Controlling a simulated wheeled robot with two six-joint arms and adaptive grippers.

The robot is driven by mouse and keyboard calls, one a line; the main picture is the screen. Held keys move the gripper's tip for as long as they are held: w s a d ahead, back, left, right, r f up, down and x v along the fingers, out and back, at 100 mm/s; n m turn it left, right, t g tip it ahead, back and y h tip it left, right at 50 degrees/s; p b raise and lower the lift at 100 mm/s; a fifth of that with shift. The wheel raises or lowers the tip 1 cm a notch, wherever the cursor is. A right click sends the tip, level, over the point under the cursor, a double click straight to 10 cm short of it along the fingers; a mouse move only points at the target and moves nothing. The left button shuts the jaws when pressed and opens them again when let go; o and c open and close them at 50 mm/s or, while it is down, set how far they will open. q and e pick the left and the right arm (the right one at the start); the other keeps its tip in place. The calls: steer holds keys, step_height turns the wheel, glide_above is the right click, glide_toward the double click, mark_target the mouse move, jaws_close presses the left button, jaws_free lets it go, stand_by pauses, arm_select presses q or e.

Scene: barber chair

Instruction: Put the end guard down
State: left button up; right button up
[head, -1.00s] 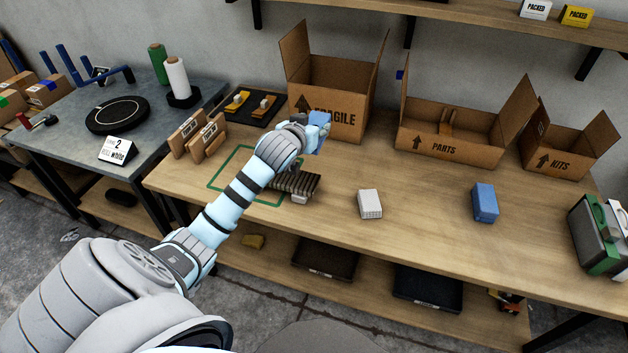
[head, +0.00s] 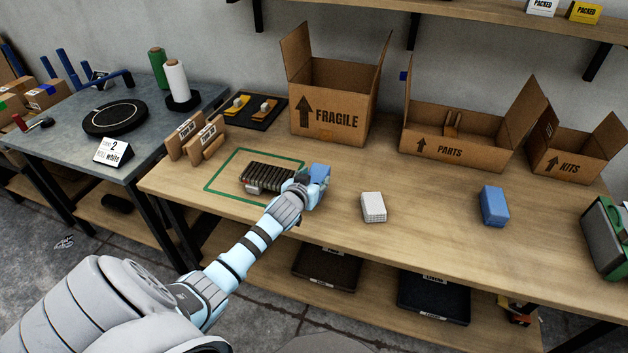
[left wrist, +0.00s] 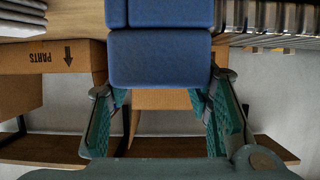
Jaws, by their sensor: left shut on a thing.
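My left gripper (head: 314,184) is shut on a blue block, the end guard (head: 320,172). It holds the guard at the right end of a dark ribbed part (head: 266,176), low over the wooden bench. In the left wrist view the guard (left wrist: 160,58) sits between the two teal fingers, and the ribbed part (left wrist: 270,18) lies right beside its right edge. I cannot tell whether they touch, or whether the guard rests on the bench. The ribbed part lies inside a green outline (head: 207,185). A second blue block (head: 493,206) stands farther right. My right gripper is not in view.
A white stacked block (head: 373,207) stands right of my gripper. Open cartons marked FRAGILE (head: 335,112), PARTS (head: 455,150) and KITS (head: 567,163) line the back. Cardboard pieces (head: 195,140) stand left of the outline.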

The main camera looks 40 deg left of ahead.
arm_select(q)
steer(key=o, duration=1)
steer(key=shift+r, duration=0.1)
steer(key=p+v, duration=0.4)
steer(key=v, duration=0.8)
steer(key=s+d+f+m+h, duration=0.2)
steer(key=d+f+m+h, duration=0.1)
steer(key=d+f, duration=0.45)
steer(key=s+f+g, duration=0.3)
steer(key=s+f, duration=0.3)
steer(key=f, duration=0.4)
steer(key=s+f+g, duration=0.2)
steer(key=s+f, duration=0.4)
steer(key=f, duration=0.3)
steer(key=s+d+f+g, duration=0.1)
steer(key=s+f, duration=0.3)
steer(key=s, duration=0.4)
steer(key=s+d+f+g, duration=0.2)
steer(key=s+f, duration=0.3)
steer(key=s, duration=0.4)
steer(key=s+d+f+m+g, duration=0.1)
steer(key=s+f+g, duration=0.2)
steer(key=s, duration=0.5)
steer(key=shift+s+d+f+g+h, duration=0.2)
steer(key=shift+s+f+g+h, duration=0.15)
steer(key=shift+f, duration=0.35)
